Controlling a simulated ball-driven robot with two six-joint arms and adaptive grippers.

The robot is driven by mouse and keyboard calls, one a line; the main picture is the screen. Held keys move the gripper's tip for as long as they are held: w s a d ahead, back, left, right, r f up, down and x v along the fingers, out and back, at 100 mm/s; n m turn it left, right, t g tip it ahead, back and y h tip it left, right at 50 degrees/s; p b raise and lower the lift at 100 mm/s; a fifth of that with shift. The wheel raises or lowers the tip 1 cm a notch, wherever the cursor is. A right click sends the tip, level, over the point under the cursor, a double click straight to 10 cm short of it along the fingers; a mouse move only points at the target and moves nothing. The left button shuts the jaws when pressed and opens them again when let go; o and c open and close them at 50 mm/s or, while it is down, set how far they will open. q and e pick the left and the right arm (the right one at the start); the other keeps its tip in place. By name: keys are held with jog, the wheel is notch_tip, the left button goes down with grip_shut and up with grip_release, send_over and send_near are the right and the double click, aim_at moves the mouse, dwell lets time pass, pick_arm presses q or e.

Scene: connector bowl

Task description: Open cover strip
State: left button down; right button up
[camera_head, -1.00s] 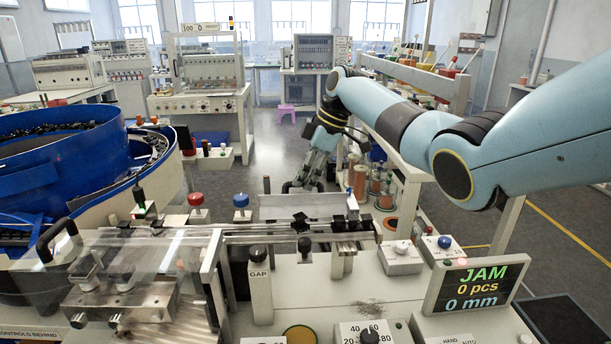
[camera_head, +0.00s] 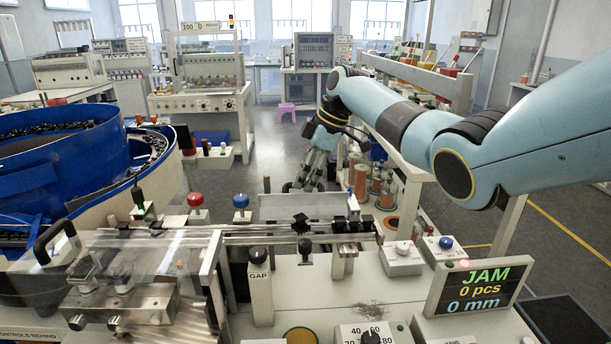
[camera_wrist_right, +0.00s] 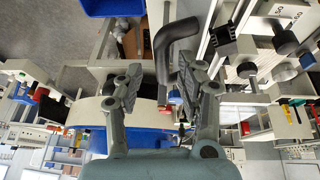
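A long narrow rail (camera_head: 265,238) with strips along its top runs across the machine in the head view. A small black knob (camera_head: 300,222) stands near its middle and black clamps sit at its right end. I cannot tell for sure which strip is the cover, or whether it is open. My right gripper (camera_head: 303,180) hangs fingers down behind the rail and the pale upright panel, apart from the knob. My left gripper is not in view.
A blue bowl feeder (camera_head: 60,170) fills the left. A clear guard with a black handle (camera_head: 55,238) stands front left; a black curved handle (camera_wrist_right: 172,42) shows in the wrist view. The display (camera_head: 473,290) reads JAM, 0 pcs, 0 mm. Red (camera_head: 195,199) and blue (camera_head: 240,201) buttons stand behind the rail.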

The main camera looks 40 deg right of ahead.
jog(key=shift+s, duration=0.1)
jog(key=v, duration=1.1)
jog(key=shift+d+r, duration=0.15)
jog(key=shift+r, duration=0.2)
